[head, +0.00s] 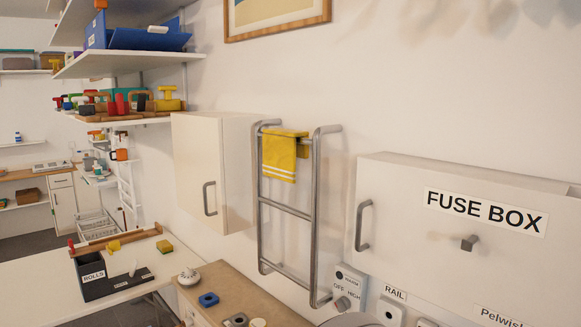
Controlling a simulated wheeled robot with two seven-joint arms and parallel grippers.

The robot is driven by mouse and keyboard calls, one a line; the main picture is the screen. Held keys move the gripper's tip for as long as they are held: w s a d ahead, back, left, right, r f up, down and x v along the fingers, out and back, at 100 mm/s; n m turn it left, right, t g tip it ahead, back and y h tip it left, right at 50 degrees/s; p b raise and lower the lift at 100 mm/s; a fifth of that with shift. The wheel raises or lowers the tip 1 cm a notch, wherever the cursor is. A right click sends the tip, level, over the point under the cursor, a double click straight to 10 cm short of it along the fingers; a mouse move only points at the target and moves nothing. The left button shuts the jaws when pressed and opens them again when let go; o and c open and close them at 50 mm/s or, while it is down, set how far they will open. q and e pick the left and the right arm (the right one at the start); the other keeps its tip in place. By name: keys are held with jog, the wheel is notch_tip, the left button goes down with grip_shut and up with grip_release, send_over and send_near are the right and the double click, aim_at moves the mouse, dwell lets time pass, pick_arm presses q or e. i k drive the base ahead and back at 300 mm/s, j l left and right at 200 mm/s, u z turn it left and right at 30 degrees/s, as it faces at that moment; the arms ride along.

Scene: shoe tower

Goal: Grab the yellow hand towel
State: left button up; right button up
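The yellow hand towel (280,157) hangs folded over the upper bar of a metal towel rail (315,210) on the white wall. It has pale stripes near its lower edge. Part of it shows behind the rail's front side. Neither of my grippers is in the head view, so I cannot see where they are relative to the towel.
A white cabinet (210,170) is left of the rail; a fuse box (455,235) with a handle and knob is right. A dial panel (348,287) sits below. Shelves (130,62) and a counter (40,285) with a black box (115,285) are left.

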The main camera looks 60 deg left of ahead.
aim_at(281, 149)
jog(key=u, duration=2.1)
jog(key=i+j, duration=0.15)
jog(key=j, duration=0.25)
jog(key=i+j+z, duration=0.15)
jog(key=j, duration=0.2)
jog(key=i+j, duration=0.2)
jog(key=j, duration=0.2)
jog(key=i+j+z, duration=0.15)
jog(key=j, duration=0.25)
jog(key=i+j, duration=0.1)
jog(key=j, duration=0.3)
jog(key=i+j+z, duration=0.1)
jog(key=j, duration=0.3)
jog(key=i+j+z, duration=0.1)
jog(key=j, duration=0.35)
